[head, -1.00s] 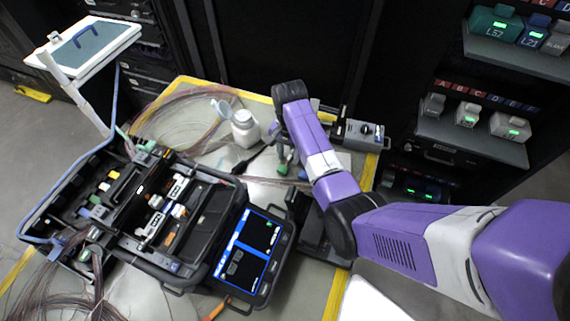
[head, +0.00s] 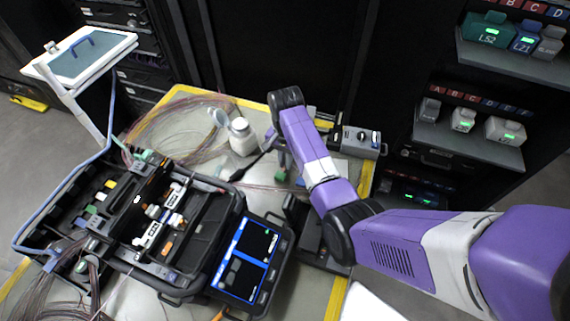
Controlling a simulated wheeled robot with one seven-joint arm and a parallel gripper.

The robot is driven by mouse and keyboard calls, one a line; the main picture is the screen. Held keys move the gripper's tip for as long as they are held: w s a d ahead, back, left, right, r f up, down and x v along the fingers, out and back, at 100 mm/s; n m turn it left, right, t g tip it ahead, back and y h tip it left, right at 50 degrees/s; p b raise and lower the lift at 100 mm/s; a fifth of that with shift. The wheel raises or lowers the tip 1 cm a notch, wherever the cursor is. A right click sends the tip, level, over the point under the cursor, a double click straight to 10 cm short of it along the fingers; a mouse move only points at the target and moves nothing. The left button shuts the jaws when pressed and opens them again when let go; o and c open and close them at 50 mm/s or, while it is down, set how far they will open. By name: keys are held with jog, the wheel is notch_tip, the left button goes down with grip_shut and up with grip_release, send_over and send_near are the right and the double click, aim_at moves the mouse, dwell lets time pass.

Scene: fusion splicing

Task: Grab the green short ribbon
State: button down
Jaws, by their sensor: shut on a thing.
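My gripper (head: 281,163) points down at the far right part of the table, below the dark wrist end of my purple and white arm. It is small and partly hidden by the arm. A small green piece (head: 280,175), which looks like the green short ribbon's end, sits right at the fingertips, and the gripper is shut on it. Thin pinkish strands (head: 258,187) run along the table to the left of the green piece. How far the piece is above the table cannot be told.
A white bottle (head: 242,138) stands left of my gripper. A black splicing case (head: 190,285) with a lit screen (head: 247,262) fills the table's left and front. A grey box with a knob (head: 358,140) is at the back right. Racks with labelled modules (head: 490,32) stand at right.

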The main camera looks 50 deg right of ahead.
notch_tip(320, 180, up, 19)
jog(key=p, duration=0.5)
jog(key=shift+r, duration=0.15)
